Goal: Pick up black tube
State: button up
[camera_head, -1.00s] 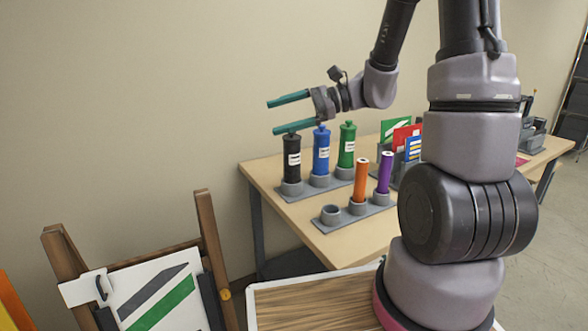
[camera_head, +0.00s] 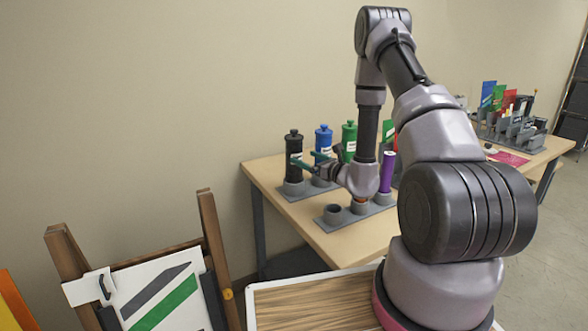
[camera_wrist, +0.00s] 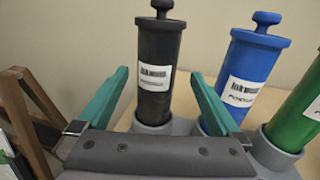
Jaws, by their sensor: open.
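The black tube (camera_head: 294,160) stands upright in a grey round holder at the left end of the back rack on the table. In the wrist view the black tube (camera_wrist: 157,65) has a white barcode label and a knobbed cap. My gripper (camera_head: 305,158) is open, with its teal fingers pointing at the tube from the front. In the wrist view the fingers of my gripper (camera_wrist: 158,85) lie left and right of the tube, apart from it. I cannot tell whether the fingertips reach past its sides.
A blue tube (camera_wrist: 250,75) stands just right of the black one, close to the right finger, with a green tube (camera_wrist: 300,115) beyond. A purple tube (camera_head: 387,172) and an empty holder (camera_head: 332,215) are on the front rack. A wooden easel (camera_head: 215,255) stands left of the table.

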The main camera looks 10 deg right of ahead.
aim_at(293, 152)
jog(key=x, duration=0.6)
jog(key=shift+w+a, duration=0.25)
jog(key=shift+a, duration=0.1)
jog(key=shift+r, duration=0.1)
grip_shut()
